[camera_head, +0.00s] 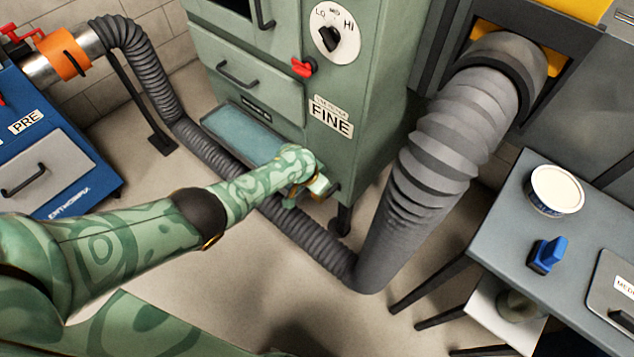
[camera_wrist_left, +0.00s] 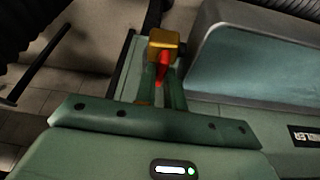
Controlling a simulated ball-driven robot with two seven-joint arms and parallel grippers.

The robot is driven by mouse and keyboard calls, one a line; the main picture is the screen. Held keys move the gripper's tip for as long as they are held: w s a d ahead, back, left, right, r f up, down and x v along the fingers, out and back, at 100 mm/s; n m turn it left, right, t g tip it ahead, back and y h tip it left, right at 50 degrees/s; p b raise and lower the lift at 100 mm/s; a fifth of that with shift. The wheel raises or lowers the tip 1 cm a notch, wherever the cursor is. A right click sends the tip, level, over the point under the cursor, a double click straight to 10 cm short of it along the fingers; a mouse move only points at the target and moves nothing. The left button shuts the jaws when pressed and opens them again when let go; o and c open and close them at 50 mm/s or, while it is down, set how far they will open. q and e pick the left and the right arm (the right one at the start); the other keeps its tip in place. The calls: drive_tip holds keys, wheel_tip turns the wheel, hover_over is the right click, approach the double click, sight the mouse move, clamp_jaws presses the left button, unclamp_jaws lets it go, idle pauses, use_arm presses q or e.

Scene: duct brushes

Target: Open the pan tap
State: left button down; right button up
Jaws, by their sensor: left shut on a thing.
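The pan tap has a brass body (camera_wrist_left: 167,42) and a red lever (camera_wrist_left: 162,68) in the left wrist view. My left gripper (camera_wrist_left: 160,95) is shut on the red lever, with a finger on each side of it. In the head view my left arm reaches to the cabinet's lower front, and my left gripper (camera_head: 314,190) is beside the pan's right end. The teal pan (camera_head: 238,130) sits low at the front of the green cabinet; it also shows in the left wrist view (camera_wrist_left: 250,80). The lever's tip is hidden between the fingers. My right gripper is out of view.
The green cabinet (camera_head: 375,110) labelled FINE carries another red lever (camera_head: 303,67) and a dial (camera_head: 334,32). A grey hose (camera_head: 425,150) loops over the floor below my left arm. A side table (camera_head: 500,210) at right holds a tub (camera_head: 556,190) and a blue object (camera_head: 547,255).

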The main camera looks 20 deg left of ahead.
use_arm(q)
drive_tip(key=shift+n, duration=0.5)
drive_tip(key=shift+y, duration=0.3)
